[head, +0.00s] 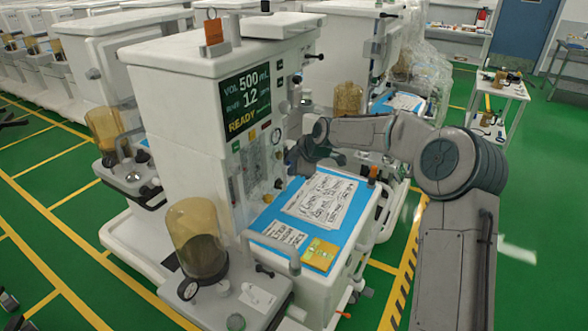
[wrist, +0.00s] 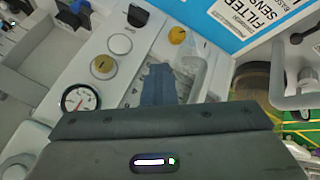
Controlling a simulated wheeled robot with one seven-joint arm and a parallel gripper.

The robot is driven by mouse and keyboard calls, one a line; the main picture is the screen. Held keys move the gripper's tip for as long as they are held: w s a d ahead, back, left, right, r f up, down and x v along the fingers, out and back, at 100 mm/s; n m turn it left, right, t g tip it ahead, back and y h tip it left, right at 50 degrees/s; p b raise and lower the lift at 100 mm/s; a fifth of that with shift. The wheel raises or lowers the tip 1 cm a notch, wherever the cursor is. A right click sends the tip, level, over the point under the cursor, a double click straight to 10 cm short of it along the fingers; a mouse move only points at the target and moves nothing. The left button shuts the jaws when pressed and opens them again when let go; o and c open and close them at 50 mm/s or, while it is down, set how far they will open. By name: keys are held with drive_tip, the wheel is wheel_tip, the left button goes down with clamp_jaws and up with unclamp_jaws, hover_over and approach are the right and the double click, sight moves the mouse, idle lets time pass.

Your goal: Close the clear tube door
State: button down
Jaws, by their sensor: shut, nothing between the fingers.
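A clear tube door (head: 256,168) appears on the front of the near cart, below the green display, with flow tubes (head: 236,188) beside it. Its exact edges and angle are hard to make out. In the wrist view a pale, see-through piece (wrist: 196,72) stands just right of my fingers and may be part of this door. My gripper (head: 297,160) is in front of the cart's panel, right of the door. In the wrist view its fingers (wrist: 159,82) are together with nothing between them. I cannot tell whether they touch the door.
A blue work surface with papers (head: 278,228) lies below my gripper. An amber canister (head: 197,238) stands at front left. Another cart stands close behind.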

drive_tip(key=shift+s+a, duration=0.2)
drive_tip(key=shift+a, duration=0.1)
